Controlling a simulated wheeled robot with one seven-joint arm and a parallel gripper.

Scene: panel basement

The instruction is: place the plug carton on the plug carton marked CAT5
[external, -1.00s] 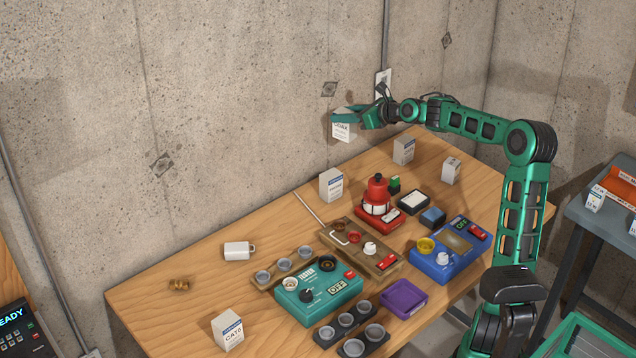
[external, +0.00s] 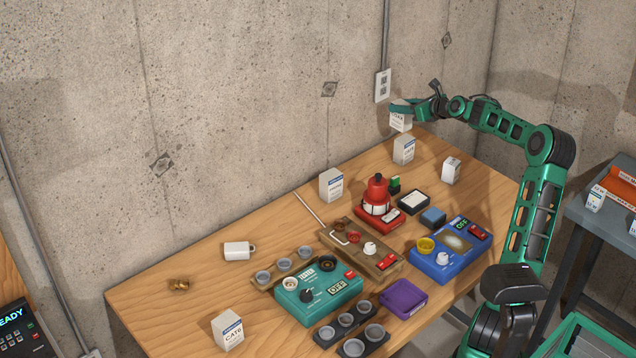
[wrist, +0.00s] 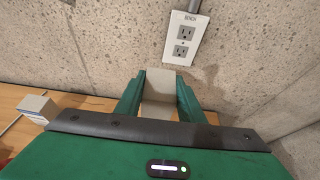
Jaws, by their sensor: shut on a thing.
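My gripper (external: 402,107) is shut on a white plug carton (external: 400,123), whose label seems to read COAX. In the wrist view the held carton (wrist: 165,82) sits between the two green fingers (wrist: 158,92). In the external view it hangs upright, just above and slightly left of a standing white carton (external: 404,151) with a blue band. That lower carton's print is too small to read surely as CAT5. A narrow gap seems to show between the two, but depth is hard to judge. Another carton (wrist: 37,107) shows at left in the wrist view.
Other cartons stand at the middle (external: 331,186), at the right (external: 451,171) and at the front left, marked CAT6 (external: 228,331). A red beacon device (external: 377,198) is nearby. The concrete wall with an outlet (external: 383,86) rises close behind my gripper.

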